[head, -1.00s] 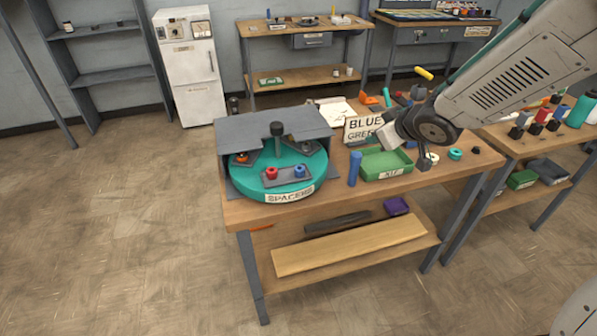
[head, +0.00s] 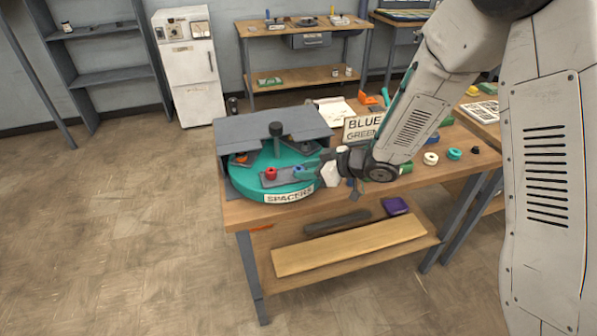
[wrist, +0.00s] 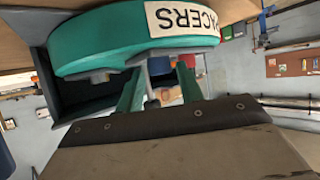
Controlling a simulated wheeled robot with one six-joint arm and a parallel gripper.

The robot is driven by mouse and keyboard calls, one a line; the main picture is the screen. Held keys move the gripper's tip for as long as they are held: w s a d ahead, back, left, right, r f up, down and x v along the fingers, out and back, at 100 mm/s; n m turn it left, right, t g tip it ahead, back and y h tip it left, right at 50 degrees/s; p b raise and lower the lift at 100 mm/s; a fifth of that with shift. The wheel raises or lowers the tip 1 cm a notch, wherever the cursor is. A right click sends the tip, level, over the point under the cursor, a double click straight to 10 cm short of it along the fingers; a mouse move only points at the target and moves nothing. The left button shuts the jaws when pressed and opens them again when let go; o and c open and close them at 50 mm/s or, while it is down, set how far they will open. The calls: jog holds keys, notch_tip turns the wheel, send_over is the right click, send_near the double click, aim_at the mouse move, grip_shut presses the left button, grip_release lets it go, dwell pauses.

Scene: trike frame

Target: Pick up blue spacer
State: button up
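The green turntable labelled SPACERS (head: 270,187) sits on the left of the workbench and also fills the top of the wrist view (wrist: 100,45), upside down. On its front grey plate are a red spacer (head: 270,173) and, to its right, the blue spacer (head: 298,172), partly hidden by my fingers. My gripper (head: 308,168) reaches in from the right at the blue spacer. In the wrist view its two green fingers (wrist: 160,80) stand apart.
A grey cover (head: 245,130) stands over the turntable's back, with a dark knob (head: 276,129) at its centre. A BLUE/GREEN sign (head: 362,127) stands close behind my gripper. White (head: 430,158) and teal (head: 454,153) rings lie farther right. My forearm hides the green tray's place.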

jog(key=shift+x, duration=0.9)
jog(key=shift+r, duration=0.1)
jog(key=c, duration=0.7)
jog(key=shift+c, duration=0.2)
